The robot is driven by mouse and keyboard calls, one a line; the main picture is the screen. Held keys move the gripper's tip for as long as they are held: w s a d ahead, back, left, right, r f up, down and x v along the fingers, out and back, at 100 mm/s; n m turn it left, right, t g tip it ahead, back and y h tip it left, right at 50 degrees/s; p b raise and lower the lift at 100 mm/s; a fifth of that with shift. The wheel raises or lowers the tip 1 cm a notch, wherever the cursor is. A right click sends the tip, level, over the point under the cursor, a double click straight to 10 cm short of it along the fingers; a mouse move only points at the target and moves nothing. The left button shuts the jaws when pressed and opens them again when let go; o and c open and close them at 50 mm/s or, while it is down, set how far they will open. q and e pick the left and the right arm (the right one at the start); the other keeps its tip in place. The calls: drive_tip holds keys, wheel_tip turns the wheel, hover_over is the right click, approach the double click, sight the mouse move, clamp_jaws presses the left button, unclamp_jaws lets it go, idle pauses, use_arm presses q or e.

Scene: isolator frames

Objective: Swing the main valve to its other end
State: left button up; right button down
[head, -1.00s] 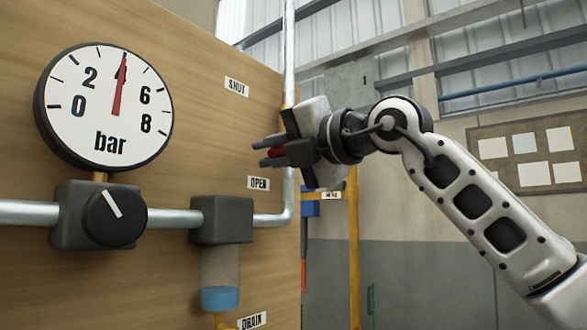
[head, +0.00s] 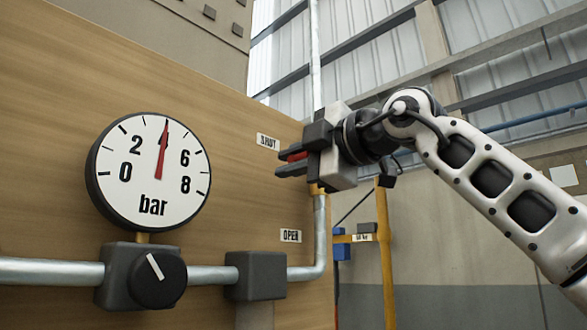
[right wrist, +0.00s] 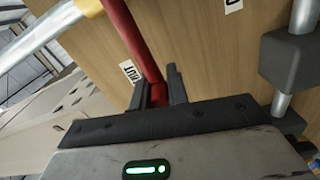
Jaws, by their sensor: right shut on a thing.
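The main valve's red lever (right wrist: 140,45) runs down from the top of the right wrist view into my right gripper (right wrist: 158,90). A small red part of the lever (head: 298,157) shows between the fingers in the head view. My right gripper (head: 292,163) is shut on it, level with a point just below the SHUT label (head: 268,141). The OPEN label (head: 290,236) is lower on the wooden board. The lever's pivot is mostly hidden by my gripper in the head view. My left gripper is not in view.
A round bar gauge (head: 150,172) reads about 4. Below it are a black knob (head: 158,280) and a grey block (head: 256,275) on a horizontal pipe. A vertical pipe (head: 320,235) runs along the board's right edge. A yellow post (head: 386,255) stands behind.

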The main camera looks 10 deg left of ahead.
drive_tip(key=shift+r, duration=0.15)
idle(0.4)
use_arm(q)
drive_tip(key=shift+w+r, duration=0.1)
use_arm(e)
drive_tip(key=c, duration=1.4)
unclamp_jaws()
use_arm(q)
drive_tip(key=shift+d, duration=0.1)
use_arm(e)
drive_tip(key=shift+o, duration=0.2)
drive_tip(key=shift+d, duration=0.1)
